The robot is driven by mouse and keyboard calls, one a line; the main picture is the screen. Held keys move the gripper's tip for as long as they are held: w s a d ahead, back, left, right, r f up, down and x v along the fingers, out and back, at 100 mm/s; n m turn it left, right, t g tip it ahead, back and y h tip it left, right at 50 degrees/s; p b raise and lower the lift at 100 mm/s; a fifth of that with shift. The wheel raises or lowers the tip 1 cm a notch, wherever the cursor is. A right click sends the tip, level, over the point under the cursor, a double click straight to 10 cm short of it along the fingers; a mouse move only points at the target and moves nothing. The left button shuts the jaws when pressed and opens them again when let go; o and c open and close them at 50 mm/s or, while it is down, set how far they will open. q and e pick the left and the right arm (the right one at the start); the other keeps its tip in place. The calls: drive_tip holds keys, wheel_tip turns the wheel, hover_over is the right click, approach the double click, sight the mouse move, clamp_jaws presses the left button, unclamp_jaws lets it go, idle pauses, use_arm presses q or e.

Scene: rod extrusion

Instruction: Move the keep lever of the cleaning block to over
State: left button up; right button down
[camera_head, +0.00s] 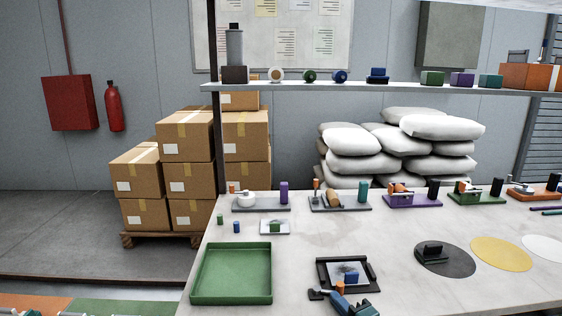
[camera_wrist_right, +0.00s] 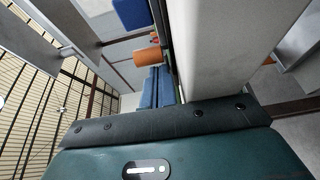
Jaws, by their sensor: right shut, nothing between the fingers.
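My right gripper (camera_head: 334,298) is low in the head view, near the table's front edge, just below the dark-framed tray. It is shut with nothing held. In the right wrist view its blue fingers (camera_wrist_right: 156,88) appear close together, with an orange cylinder (camera_wrist_right: 147,55) beyond them. I cannot tell which fixture is the cleaning block. Several small fixtures with levers or posts stand along the table's back, among them a purple one (camera_head: 412,201) and a green one (camera_head: 477,199) with orange parts. Lever positions are too small to read. My left gripper is not in view.
A green tray (camera_head: 231,297) lies at the table's left. A dark-framed tray (camera_head: 322,277) holds a small blue block. A dark block (camera_head: 430,249) sits on a dark disc, beside a yellow disc (camera_head: 501,253). A shelf (camera_head: 300,88) spans above the table.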

sight(372, 299)
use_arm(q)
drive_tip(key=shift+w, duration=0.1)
use_arm(e)
drive_tip(key=shift+w+d+r, duration=0.65)
drive_tip(key=shift+w+d, duration=0.05)
drive_tip(key=shift+w, duration=0.15)
drive_tip(key=shift+s+d+f+p, duration=0.1)
drive_tip(key=shift+d+f+p, duration=0.2)
drive_tip(key=shift+d, duration=0.5)
drive_tip(key=shift+s+d+f+p, duration=0.1)
drive_tip(key=shift+d+p, duration=0.25)
drive_tip(key=shift+d, duration=0.4)
drive_tip(key=shift+s+d+f, duration=0.1)
drive_tip(key=shift+s+d, duration=0.1)
drive_tip(key=shift+d, duration=0.65)
drive_tip(key=shift+s+d, duration=0.15)
drive_tip(key=shift+d, duration=0.7)
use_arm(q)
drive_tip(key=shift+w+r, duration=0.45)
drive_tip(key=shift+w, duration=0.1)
use_arm(e)
drive_tip(key=shift+s+a+f, duration=0.1)
drive_tip(key=shift+s+a, duration=0.1)
drive_tip(key=shift+a, duration=0.05)
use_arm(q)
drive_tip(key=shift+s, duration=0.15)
use_arm(e)
drive_tip(key=shift+s, duration=0.1)
